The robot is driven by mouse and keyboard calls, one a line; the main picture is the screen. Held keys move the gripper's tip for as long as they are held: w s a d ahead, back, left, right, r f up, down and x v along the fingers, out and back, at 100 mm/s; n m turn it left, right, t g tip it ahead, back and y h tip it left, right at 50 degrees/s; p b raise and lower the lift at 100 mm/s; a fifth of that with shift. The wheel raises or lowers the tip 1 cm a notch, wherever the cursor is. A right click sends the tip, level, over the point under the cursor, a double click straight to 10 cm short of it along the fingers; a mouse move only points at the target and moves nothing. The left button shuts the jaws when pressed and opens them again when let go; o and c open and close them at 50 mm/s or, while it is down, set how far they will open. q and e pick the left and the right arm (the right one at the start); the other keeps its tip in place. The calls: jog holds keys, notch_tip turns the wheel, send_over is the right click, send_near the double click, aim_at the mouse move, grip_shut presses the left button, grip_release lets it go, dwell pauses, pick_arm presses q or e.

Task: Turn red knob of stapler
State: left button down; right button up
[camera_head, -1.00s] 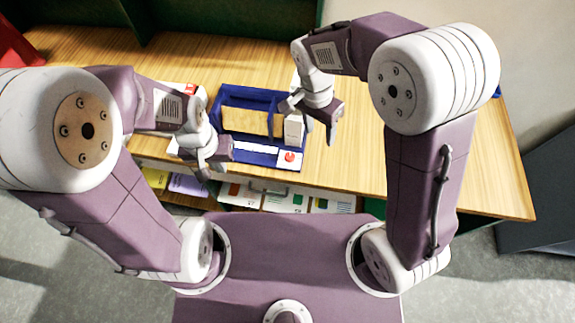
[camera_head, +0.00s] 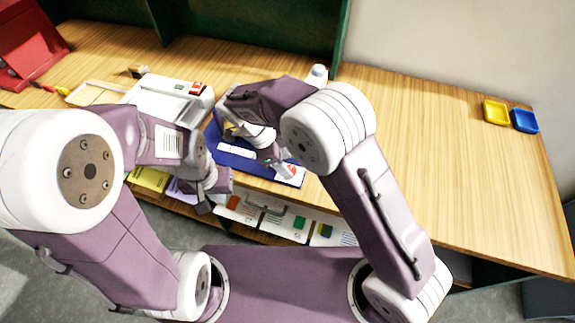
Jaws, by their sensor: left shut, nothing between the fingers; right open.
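The stapler is a blue base (camera_head: 238,160) with white parts, near the front edge of the table. Its red knob (camera_head: 292,169) sits on a white block at the front right corner and is partly covered. My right gripper (camera_head: 279,163) is open with its fingers right beside the knob, on its left and far side. I cannot tell whether they touch it. My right arm hides much of the stapler. My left gripper (camera_head: 213,195) is shut and empty, at the table's front edge left of the stapler.
A white device (camera_head: 170,100) with a red part stands behind on the left. A red box (camera_head: 30,45) is at the far left. A yellow tray (camera_head: 495,112) and a blue tray (camera_head: 525,121) lie at the far right. The table's right half is otherwise clear.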

jog(key=shift+x, duration=1.15)
grip_shut()
